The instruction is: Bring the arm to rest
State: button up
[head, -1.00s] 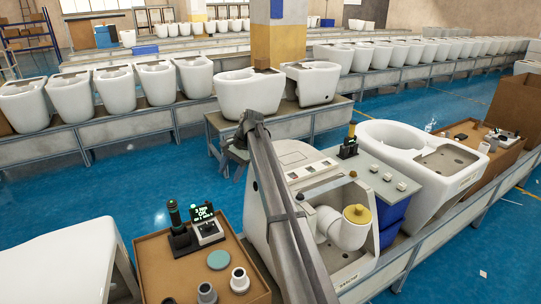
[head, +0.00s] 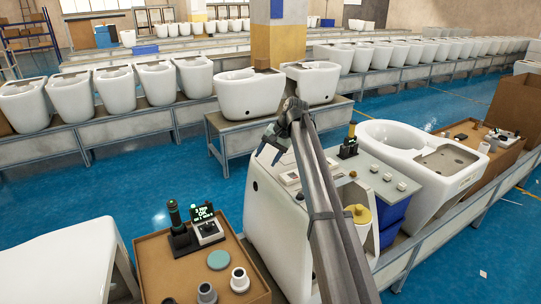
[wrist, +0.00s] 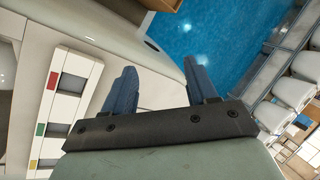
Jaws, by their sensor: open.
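My gripper (head: 272,143) is at the end of my raised arm, above the back edge of the white machine (head: 262,195) in the middle of the head view. Its blue fingers point down and to the left. In the wrist view my gripper (wrist: 160,88) shows two blue fingers spread well apart, with nothing between them. My arm hides much of the machine's front and part of its yellow-capped part (head: 358,214).
A brown tray (head: 150,262) with small devices and cups stands at front left. A toilet body (head: 420,160) lies on the conveyor to the right. Toilets on benches (head: 240,135) stand behind. Blue floor (head: 180,190) is open at left.

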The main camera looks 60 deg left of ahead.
jog(key=shift+w+d+r, duration=0.1)
jog(key=shift+w+d, duration=0.1)
jog(key=shift+w, duration=0.25)
dwell(0.3)
